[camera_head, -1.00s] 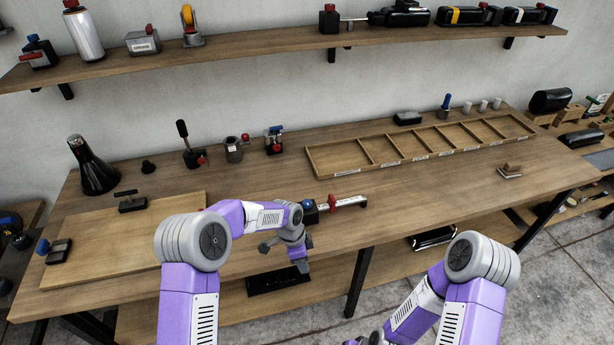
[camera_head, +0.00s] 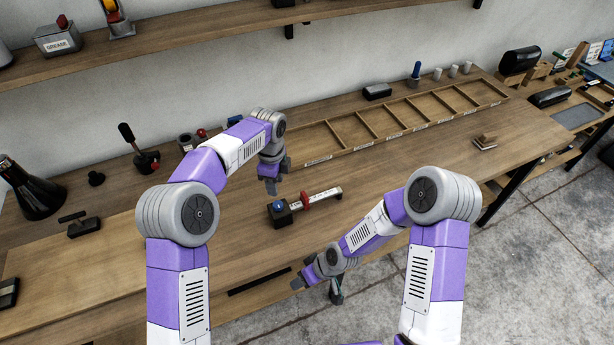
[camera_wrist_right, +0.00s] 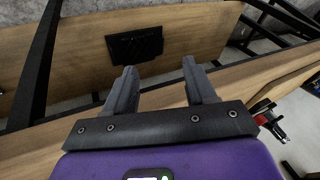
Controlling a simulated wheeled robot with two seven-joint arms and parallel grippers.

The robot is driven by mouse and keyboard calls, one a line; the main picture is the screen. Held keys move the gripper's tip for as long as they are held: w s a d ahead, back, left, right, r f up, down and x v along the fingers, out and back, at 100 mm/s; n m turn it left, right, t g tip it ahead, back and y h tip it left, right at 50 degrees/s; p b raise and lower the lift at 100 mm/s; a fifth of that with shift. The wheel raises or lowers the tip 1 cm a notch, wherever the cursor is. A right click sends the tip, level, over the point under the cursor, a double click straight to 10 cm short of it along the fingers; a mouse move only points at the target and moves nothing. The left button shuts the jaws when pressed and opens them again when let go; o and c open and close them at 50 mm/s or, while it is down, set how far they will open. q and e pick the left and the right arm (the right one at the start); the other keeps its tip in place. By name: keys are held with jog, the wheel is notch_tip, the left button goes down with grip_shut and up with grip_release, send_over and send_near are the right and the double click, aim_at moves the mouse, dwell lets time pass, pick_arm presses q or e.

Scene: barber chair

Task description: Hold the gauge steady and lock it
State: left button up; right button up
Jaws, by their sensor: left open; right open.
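The gauge lies on the bench near its front edge. The gauge also shows at the right edge of the right wrist view (camera_wrist_right: 268,116). My left gripper (camera_head: 273,179) is open and empty, pointing down above the bench just behind the block, apart from it. My right gripper (camera_head: 301,281) is low at the bench's front edge. Its fingers (camera_wrist_right: 160,70) are open and empty in the right wrist view.
A long divided wooden tray (camera_head: 318,160) lies behind the gauge. A wooden board (camera_head: 110,255) covers the bench's left part. A black dark-topped bottle (camera_head: 35,190) and a lever tool (camera_head: 145,160) stand at the left.

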jog(key=w+a+r+n, duration=0.3)
jog(key=w+r+n, duration=0.1)
jog(key=r, duration=0.1)
jog(key=shift+t+h, duration=0.6)
jog(key=shift+t, duration=0.1)
jog(key=w+d+r, duration=0.1)
jog(key=w, duration=0.1)
jog(key=w+d+r, duration=0.1)
jog(key=w, duration=0.2)
jog(key=w+d+r, duration=0.1)
jog(key=w, duration=0.1)
jog(key=shift+w+d, duration=0.15)
jog(key=shift+d, duration=0.25)
jog(key=w+d+r+h, duration=0.2)
jog(key=w+d+r, duration=0.5)
jog(key=w, duration=0.1)
jog(key=n+g, duration=0.1)
jog(key=n, duration=0.7)
send_over(307, 203)
jog(key=w+d, duration=0.2)
jog(key=n+g, duration=0.2)
jog(key=n, duration=0.2)
jog(key=f, duration=0.4)
jog(key=a+f, duration=0.1)
jog(key=f, duration=0.7)
jog(key=shift+w+a, duration=0.1)
jog(key=shift+a, duration=0.3)
grip_shut()
jog(key=shift+o, duration=1.9)
grip_release()
